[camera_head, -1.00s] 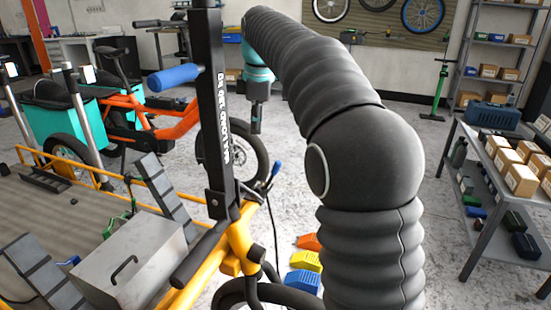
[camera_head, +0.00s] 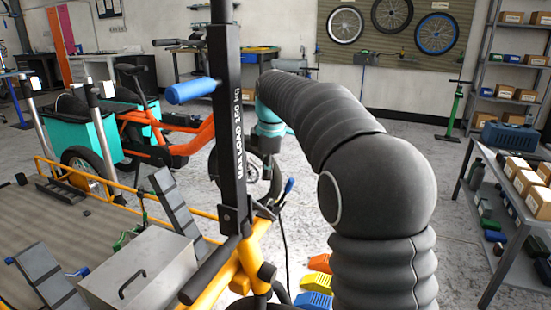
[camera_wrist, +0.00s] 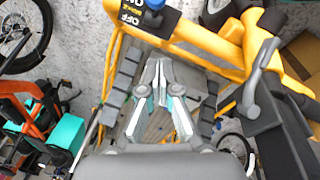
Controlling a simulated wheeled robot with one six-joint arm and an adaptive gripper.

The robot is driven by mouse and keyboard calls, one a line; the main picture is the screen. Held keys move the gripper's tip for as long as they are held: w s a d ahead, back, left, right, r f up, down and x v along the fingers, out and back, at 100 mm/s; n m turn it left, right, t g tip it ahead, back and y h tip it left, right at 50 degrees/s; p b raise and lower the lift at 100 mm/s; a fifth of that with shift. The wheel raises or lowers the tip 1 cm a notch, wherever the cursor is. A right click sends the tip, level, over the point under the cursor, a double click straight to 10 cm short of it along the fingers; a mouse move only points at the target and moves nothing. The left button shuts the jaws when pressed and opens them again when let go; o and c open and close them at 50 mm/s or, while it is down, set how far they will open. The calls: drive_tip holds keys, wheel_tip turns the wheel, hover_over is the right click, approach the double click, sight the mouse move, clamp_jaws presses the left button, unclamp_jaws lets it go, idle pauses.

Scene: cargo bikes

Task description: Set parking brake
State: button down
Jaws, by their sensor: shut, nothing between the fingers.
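The parking brake lever has a blue knob (camera_wrist: 153,4), seen at the top edge of the wrist view. It sits at a black plate (camera_wrist: 142,18) with white "OFF" lettering on the yellow bike frame (camera_wrist: 205,42). In the head view a blue-tipped lever (camera_head: 289,186) stands beside the yellow frame, right of the black mast. My gripper (camera_wrist: 162,64) is shut and empty, below the plate in the wrist picture and apart from the knob. In the head view my fingers cannot be made out; only my teal wrist (camera_head: 268,112) shows clearly.
The black mast (camera_head: 226,120) with a blue grip (camera_head: 193,90) stands left of my arm. A grey metal box (camera_head: 140,270) and the yellow-railed cargo bed lie lower left. A shelf table with boxes (camera_head: 525,180) is at right. Open floor (camera_head: 370,115) lies behind my arm.

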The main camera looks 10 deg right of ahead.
drive_tip(key=shift+s+d+f, duration=0.1)
drive_tip(key=shift+d+f, duration=0.25)
drive_tip(key=shift+d, duration=0.3)
drive_tip(key=shift+s+d+f, duration=0.1)
drive_tip(key=shift+d+f, duration=0.2)
drive_tip(key=shift+d, duration=0.3)
drive_tip(key=shift+d+f, duration=0.35)
drive_tip(key=shift+d, duration=0.3)
